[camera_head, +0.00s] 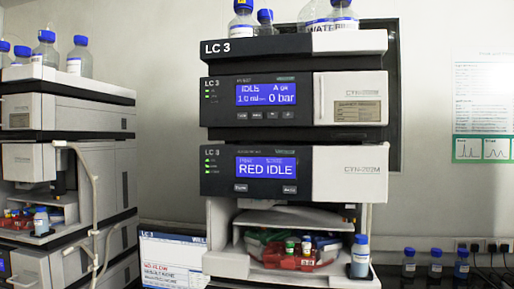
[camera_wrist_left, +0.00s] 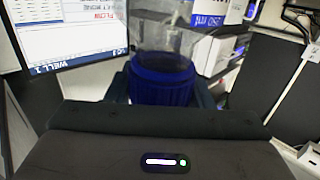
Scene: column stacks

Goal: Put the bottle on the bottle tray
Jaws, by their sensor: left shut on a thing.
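In the left wrist view a clear bottle with a ribbed blue cap (camera_wrist_left: 162,82) sits between the dark fingers of my left gripper (camera_wrist_left: 162,92), which is shut on it at the cap. Its clear body shows beyond the cap. The held bottle and both grippers are out of the head view. In the head view the bottle tray (camera_head: 350,41) tops the LC 3 stack, with a dark left part and a white right part. Several blue-capped bottles stand on it, including one at left (camera_head: 242,20) and a labelled one at right (camera_head: 342,14).
The LC 3 stack (camera_head: 350,98) has an open lower bay with a red rack (camera_head: 285,258) and a small bottle (camera_head: 360,258). Another stack (camera_head: 70,110) stands at left. A monitor (camera_head: 172,260) is beside the bay. Several small bottles (camera_head: 436,264) stand at lower right.

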